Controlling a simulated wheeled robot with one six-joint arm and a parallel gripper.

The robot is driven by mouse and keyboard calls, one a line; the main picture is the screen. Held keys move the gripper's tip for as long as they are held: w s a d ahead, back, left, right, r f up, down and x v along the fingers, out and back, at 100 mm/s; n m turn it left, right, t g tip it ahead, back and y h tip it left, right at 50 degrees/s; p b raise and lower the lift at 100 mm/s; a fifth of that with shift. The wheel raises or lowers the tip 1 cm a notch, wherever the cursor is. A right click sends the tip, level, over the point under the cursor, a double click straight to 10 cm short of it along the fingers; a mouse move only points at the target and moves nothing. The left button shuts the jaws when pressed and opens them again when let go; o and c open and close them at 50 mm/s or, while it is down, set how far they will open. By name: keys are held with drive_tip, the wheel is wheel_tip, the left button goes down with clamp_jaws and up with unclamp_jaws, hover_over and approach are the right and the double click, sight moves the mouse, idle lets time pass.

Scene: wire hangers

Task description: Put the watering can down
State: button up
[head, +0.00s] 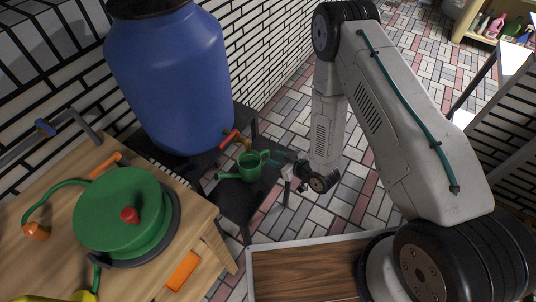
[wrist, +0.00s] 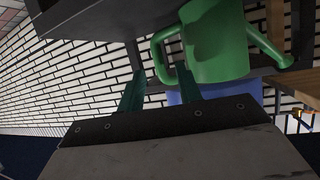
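The green watering can (head: 249,168) stands upright on a dark low stand (head: 240,200), its spout pointing left and its handle towards my gripper. My gripper (head: 276,158) is just right of the handle, reaching in from the right. In the wrist view, which is upside down, the can (wrist: 217,45) fills the upper middle, with its handle (wrist: 157,50) in line with the gap between my gripper's teal fingers (wrist: 160,72). The fingers are apart and look open; the handle does not appear squeezed. Whether a fingertip touches the handle cannot be told.
A large blue barrel (head: 172,75) with a red-handled tap (head: 231,137) is above and behind the can. A wooden workbench (head: 195,205) with a green hose reel (head: 120,215) is at left. Tiled floor (head: 300,210) is clear around my gripper's right side.

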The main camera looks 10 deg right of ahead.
drive_tip(key=v, duration=0.5)
drive_tip(key=w+d+r+g+h, duration=0.1)
drive_tip(key=w+d+r+h, duration=0.2)
drive_tip(key=r, duration=0.4)
drive_tip(key=w+d+r+h, duration=0.2)
drive_tip(key=w+d+r, duration=0.1)
drive_tip(key=w+r, duration=0.35)
drive_tip(key=s+d+r+m+g+h, duration=0.1)
drive_tip(key=s+d+r+h, duration=0.15)
drive_tip(key=r, duration=0.45)
drive_tip(key=s+d+r+m+g+h, duration=0.1)
drive_tip(key=d+r+m, duration=0.15)
drive_tip(key=r, duration=0.45)
drive_tip(key=s+d+r+m+g+h, duration=0.15)
drive_tip(key=s+d+r, duration=0.25)
drive_tip(key=s+r, duration=0.75)
drive_tip(key=s+r+m+g, duration=0.1)
drive_tip(key=s+r, duration=0.2)
drive_tip(key=s, duration=0.3)
drive_tip(key=s+r+m+g, duration=0.1)
drive_tip(key=s+r+g, duration=0.1)
drive_tip(key=s, duration=0.5)
drive_tip(key=s+a+r+m+g+y, duration=0.1)
drive_tip(key=s+r, duration=0.2)
drive_tip(key=s, duration=0.3)
drive_tip(key=shift+s+r, duration=0.35)
drive_tip(key=shift+s, duration=0.05)
